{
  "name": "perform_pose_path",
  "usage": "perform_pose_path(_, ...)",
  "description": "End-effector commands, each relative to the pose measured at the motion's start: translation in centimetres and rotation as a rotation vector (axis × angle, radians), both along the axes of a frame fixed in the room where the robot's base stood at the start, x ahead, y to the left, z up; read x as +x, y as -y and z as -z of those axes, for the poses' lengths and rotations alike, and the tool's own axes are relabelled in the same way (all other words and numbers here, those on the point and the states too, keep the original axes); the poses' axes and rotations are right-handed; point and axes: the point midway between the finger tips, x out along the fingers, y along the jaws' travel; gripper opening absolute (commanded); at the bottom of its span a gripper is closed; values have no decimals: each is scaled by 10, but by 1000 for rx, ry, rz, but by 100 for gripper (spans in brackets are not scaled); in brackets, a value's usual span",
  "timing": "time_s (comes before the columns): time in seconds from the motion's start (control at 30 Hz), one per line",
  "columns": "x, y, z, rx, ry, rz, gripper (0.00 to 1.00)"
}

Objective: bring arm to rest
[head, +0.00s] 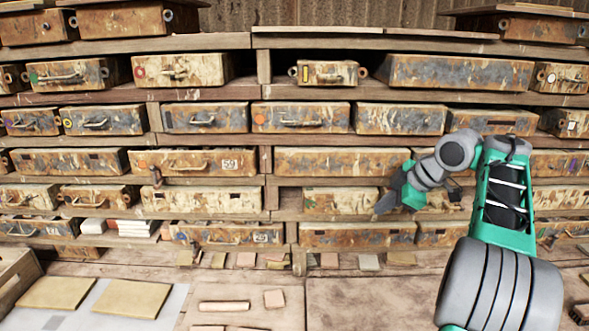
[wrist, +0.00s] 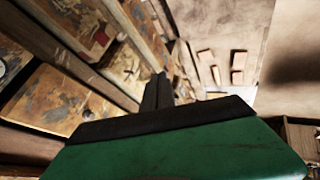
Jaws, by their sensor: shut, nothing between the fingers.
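My gripper (head: 383,207) is in front of the shelves, right of the middle in the head view, with its fingers pointing down and to the left. Its dark fingers (wrist: 157,92) are together and empty in the wrist view. My green and grey arm reaches up from the lower right and bends back down to the gripper. Part of the shelf front behind the arm is hidden.
Wooden shelves (head: 256,180) full of rusty metal drawers fill the back. Below, a worktop (head: 400,301) carries yellowish tiles (head: 126,298) at the left and small pieces (head: 274,299) near the middle. The worktop's right part looks mostly clear.

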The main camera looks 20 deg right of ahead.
Motion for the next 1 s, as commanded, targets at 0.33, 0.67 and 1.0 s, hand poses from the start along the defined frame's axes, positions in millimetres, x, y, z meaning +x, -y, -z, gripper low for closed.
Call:
perform_pose_path(0.33,-35,54,129,454,-337,974,0)
perform_pose_path(0.67,-191,-73,210,373,-560,1550,0)
perform_pose_path(1.0,-199,-222,146,312,-334,1121,0)
